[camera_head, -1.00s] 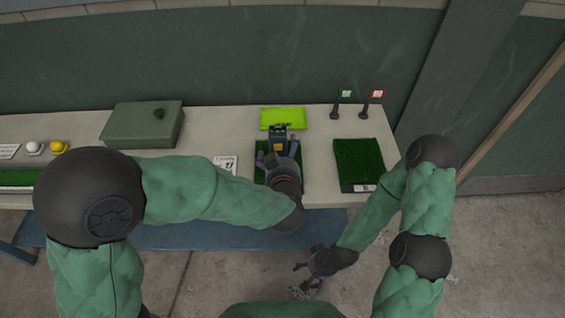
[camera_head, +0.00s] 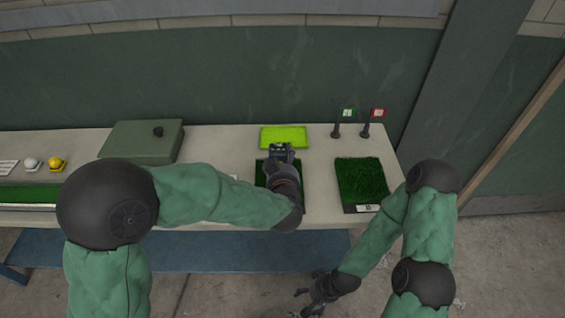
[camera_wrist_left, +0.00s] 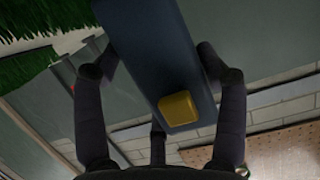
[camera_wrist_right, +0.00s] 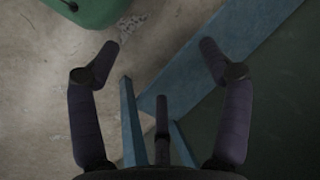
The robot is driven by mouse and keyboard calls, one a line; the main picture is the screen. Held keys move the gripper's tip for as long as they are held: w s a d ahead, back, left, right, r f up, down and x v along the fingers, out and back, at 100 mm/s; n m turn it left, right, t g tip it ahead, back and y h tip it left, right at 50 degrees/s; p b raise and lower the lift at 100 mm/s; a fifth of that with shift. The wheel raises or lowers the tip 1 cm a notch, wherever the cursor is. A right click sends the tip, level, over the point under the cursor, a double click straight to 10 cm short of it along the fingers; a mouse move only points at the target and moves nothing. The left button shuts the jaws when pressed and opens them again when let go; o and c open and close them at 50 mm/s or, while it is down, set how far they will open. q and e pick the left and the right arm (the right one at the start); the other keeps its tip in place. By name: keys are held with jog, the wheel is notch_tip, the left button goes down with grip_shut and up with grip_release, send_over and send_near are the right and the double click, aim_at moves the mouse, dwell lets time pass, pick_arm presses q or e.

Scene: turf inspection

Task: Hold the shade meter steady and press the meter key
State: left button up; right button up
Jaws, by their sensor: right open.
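The shade meter is a dark blue-grey block with a yellow key. In the head view the meter (camera_head: 282,150) is above the middle turf sample (camera_head: 263,178), its top showing and its key hidden. In the left wrist view the meter (camera_wrist_left: 150,50) lies between my left fingers, with the yellow key (camera_wrist_left: 178,107) facing the camera. My left gripper (camera_head: 284,162) is shut on the meter's sides. My right gripper (camera_head: 306,298) is open and empty, low in front of the bench; the right wrist view shows its fingers (camera_wrist_right: 160,58) apart.
A bright green panel (camera_head: 284,137) lies behind the meter. A second turf sample (camera_head: 361,180) and two small flag stands (camera_head: 336,126) are on the right. A green case (camera_head: 142,141) and white and yellow balls (camera_head: 57,163) are on the left of the bench (camera_head: 220,150).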

pick_arm(q)
jog(key=c, duration=0.3)
pick_arm(e)
grip_shut()
pick_arm(q)
jog(key=shift+f, duration=0.1)
dwell(1.0)
